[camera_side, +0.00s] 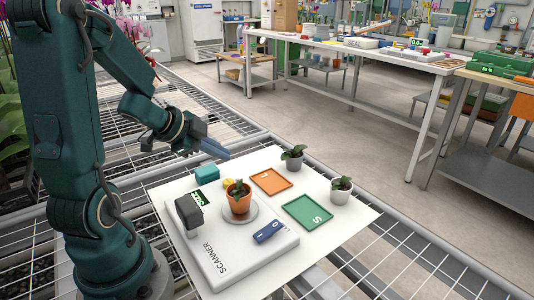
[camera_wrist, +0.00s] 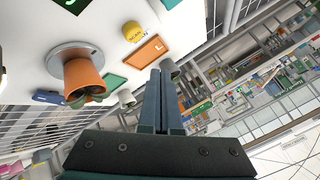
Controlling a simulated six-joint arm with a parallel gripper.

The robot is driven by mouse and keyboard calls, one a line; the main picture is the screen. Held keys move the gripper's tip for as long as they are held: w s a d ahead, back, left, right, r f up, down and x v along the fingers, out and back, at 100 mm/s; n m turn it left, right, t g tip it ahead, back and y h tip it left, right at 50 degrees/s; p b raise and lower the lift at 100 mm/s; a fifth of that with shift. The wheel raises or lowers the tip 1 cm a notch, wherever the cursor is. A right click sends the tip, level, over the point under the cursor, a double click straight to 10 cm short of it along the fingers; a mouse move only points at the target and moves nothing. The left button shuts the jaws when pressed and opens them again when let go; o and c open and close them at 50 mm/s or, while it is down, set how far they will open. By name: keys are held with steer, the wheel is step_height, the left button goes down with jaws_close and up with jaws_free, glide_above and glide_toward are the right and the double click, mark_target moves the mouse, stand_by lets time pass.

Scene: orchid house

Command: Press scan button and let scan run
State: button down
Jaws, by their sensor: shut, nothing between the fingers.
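The white scanner (camera_side: 232,268) lies on a white sheet with a black scan head (camera_side: 190,212) and a small green-lit display (camera_side: 200,197). A terracotta pot (camera_side: 238,204) with a green plant stands upright on its round grey turntable (camera_side: 258,216); the pot also shows in the wrist view (camera_wrist: 82,74). A yellow button (camera_wrist: 133,31) with dark lettering too small to read surely shows in the wrist view; in the side view the pot partly hides it. My gripper (camera_side: 227,155) is shut and empty, raised in the air near the sheet's far left edge, apart from the button.
A teal block (camera_side: 207,174) lies beside the scanner. A blue block (camera_side: 268,231) is on the scanner's front right. An orange tray (camera_side: 270,181) and green tray (camera_side: 307,211) lie flat. A grey pot (camera_side: 293,164) and white pot (camera_side: 340,196) hold small plants.

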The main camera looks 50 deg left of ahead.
mark_target(223, 183)
steer(key=shift+f, duration=2.25)
stand_by(0.4)
steer(key=shift+f, duration=0.4)
